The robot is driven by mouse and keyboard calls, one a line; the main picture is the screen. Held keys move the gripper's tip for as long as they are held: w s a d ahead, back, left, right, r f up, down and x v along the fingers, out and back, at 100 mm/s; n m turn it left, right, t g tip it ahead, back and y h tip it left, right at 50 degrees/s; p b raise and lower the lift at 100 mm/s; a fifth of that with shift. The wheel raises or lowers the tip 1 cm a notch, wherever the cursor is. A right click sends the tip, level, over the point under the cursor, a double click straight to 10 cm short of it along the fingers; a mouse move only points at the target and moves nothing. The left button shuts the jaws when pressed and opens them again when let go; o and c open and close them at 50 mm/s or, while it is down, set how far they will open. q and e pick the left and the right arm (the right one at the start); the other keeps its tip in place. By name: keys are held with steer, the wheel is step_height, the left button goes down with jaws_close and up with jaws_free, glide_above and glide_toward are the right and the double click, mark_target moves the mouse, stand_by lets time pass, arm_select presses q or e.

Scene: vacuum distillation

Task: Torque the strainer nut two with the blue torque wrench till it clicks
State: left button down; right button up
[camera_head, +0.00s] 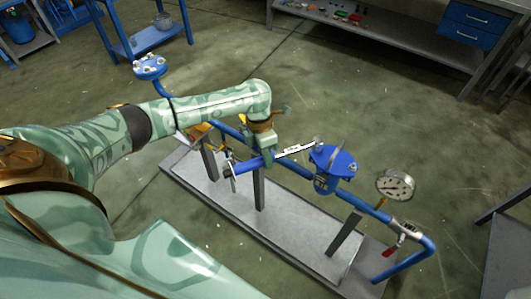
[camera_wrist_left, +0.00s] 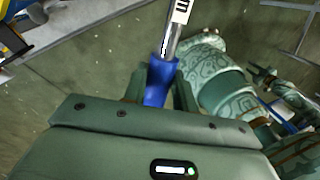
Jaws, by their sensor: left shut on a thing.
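The blue torque wrench (camera_head: 294,150) has a blue handle and a silver shaft with dark marks. My left gripper (camera_head: 264,158) is shut on its handle, which also shows between the fingers in the left wrist view (camera_wrist_left: 160,76). The shaft points right, and its head end lies at the back left edge of the strainer's blue bolted cover (camera_head: 334,157). I cannot tell whether the head sits on a nut, or which nut is number two.
The blue pipe rig stands on a grey base plate (camera_head: 215,198). A round pressure gauge (camera_head: 395,185) and a red-handled valve (camera_head: 405,228) are to the right. A blue flange (camera_head: 150,66) stands at the back left. Benches line the back; the floor between is clear.

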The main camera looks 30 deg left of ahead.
arm_select(q)
steer(key=shift+w+a+m+b, duration=0.85)
steer(key=shift+a+m+b, duration=0.05)
steer(key=shift+a+b, duration=0.1)
steer(key=shift+s+d+r+n+p, duration=0.25)
steer(key=shift+s+d+n+p, duration=0.45)
steer(key=shift+p, duration=0.45)
steer(key=shift+s+d+f, duration=0.1)
steer(key=shift+s+d, duration=0.05)
steer(key=shift+d, duration=0.2)
steer(key=shift+s+d+f+n+p, duration=0.1)
steer(key=shift+s+d+n+p, duration=0.25)
steer(key=shift+d+n+p, duration=0.25)
steer(key=shift+s+d+f+n+p, duration=0.1)
steer(key=shift+s+d+n+p, duration=0.2)
steer(key=shift+d+n+p, duration=0.3)
steer(key=shift+a, duration=0.1)
